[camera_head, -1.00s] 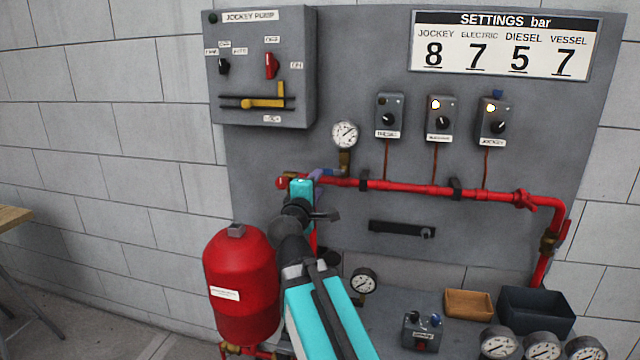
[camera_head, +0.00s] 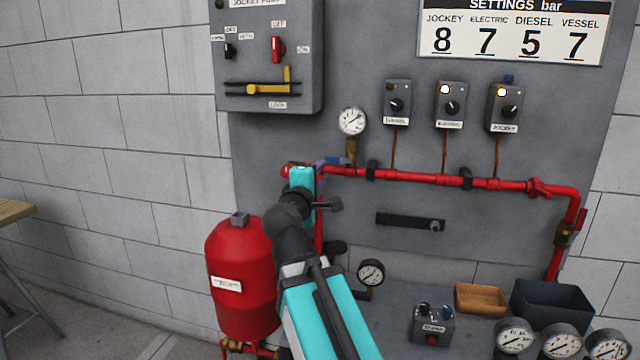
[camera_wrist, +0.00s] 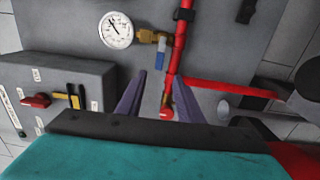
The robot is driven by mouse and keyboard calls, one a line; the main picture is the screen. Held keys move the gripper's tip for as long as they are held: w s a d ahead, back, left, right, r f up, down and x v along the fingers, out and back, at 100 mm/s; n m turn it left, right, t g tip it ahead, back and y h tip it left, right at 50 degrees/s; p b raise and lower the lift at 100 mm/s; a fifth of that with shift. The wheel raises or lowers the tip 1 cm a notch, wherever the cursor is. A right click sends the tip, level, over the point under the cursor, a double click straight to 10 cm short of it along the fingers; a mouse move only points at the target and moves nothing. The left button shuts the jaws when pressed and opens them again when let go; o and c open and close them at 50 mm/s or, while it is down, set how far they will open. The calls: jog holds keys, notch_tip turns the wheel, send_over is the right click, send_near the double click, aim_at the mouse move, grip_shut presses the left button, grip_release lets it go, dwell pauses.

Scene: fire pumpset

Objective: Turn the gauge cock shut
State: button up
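The gauge cock is a brass fitting (camera_wrist: 147,37) between the round white gauge (camera_wrist: 116,30) and the red pipe (camera_wrist: 180,45), with a blue lever (camera_wrist: 161,52) pointing along the pipe in the wrist view. In the head view the gauge (camera_head: 352,121) stands above the pipe on its brass stem (camera_head: 351,150). My gripper (camera_wrist: 162,88) is open, with its two purple fingers spread and nothing between them. The lever lies just beyond the fingertips, roughly in line with the gap. In the head view my wrist partly hides the pipe's left end, and the fingers are hard to tell from the lever.
The jockey pump box (camera_head: 268,55) is up left on the panel. Several pressure switches (camera_head: 450,105) sit right of the gauge. A red vessel (camera_head: 240,280) stands left of my arm. A black bar (camera_head: 405,222) is below the pipe. Bins (camera_head: 545,305) and loose gauges are lower right.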

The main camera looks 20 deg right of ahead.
jog(key=shift+b+v, duration=1.45)
jog(key=shift+b, duration=0.3)
jog(key=shift+s, duration=0.15)
